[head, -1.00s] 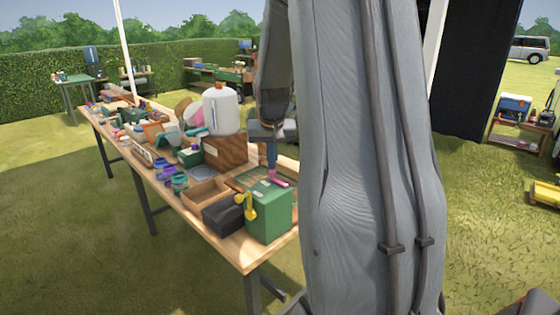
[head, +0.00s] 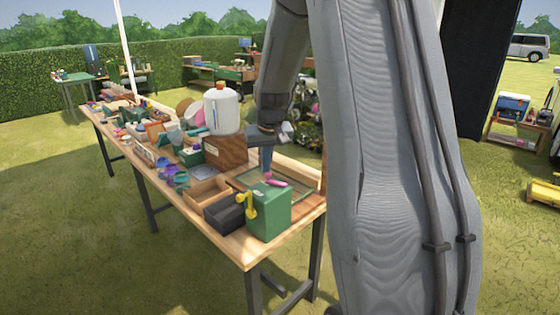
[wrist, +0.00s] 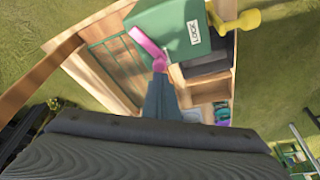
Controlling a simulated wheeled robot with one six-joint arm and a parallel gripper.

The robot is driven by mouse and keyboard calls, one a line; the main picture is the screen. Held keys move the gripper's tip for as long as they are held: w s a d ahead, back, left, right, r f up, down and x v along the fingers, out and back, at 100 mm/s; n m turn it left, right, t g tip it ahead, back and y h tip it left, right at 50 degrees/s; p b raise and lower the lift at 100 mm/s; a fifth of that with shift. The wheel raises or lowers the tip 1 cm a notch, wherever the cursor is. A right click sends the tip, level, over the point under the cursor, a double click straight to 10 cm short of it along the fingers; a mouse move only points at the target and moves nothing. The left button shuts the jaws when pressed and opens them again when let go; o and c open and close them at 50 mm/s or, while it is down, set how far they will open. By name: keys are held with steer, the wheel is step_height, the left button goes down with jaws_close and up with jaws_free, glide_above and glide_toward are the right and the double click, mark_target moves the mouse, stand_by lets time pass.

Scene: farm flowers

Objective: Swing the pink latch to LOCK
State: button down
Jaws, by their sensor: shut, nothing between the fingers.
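The pink latch (head: 276,182) lies on top of a green box (head: 272,216) at the near end of the table. In the wrist view the pink latch (wrist: 147,44) slants across the edge of the green box (wrist: 172,20), apart from the white LOCK label (wrist: 194,32) to its right. My gripper (head: 267,168) is shut and points down at the latch. In the wrist view my gripper's tips (wrist: 160,70) are at the latch's lower end and seem to touch it. The tips hide part of that end.
A yellow handle (head: 249,204) sticks out from the box's side. A dark box (head: 224,214) and a wooden tray (head: 208,191) stand beside it. A large white jug (head: 222,110) on a wooden block stands behind. The table's near edge is close to the green box.

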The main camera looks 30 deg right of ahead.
mark_target(266, 175)
steer(key=shift+s+a+p, duration=0.55)
steer(key=shift+s+a, duration=0.45)
steer(key=shift+a, duration=0.1)
steer(key=shift+d, duration=0.1)
steer(key=shift+w+d, duration=0.1)
steer(key=shift+d, duration=0.65)
step_height(266, 175, up, 10)
steer(key=b, duration=0.1)
steer(key=shift+w+r, duration=0.15)
steer(key=shift+w, duration=0.05)
steer(key=shift+a, duration=0.15)
stand_by(0.3)
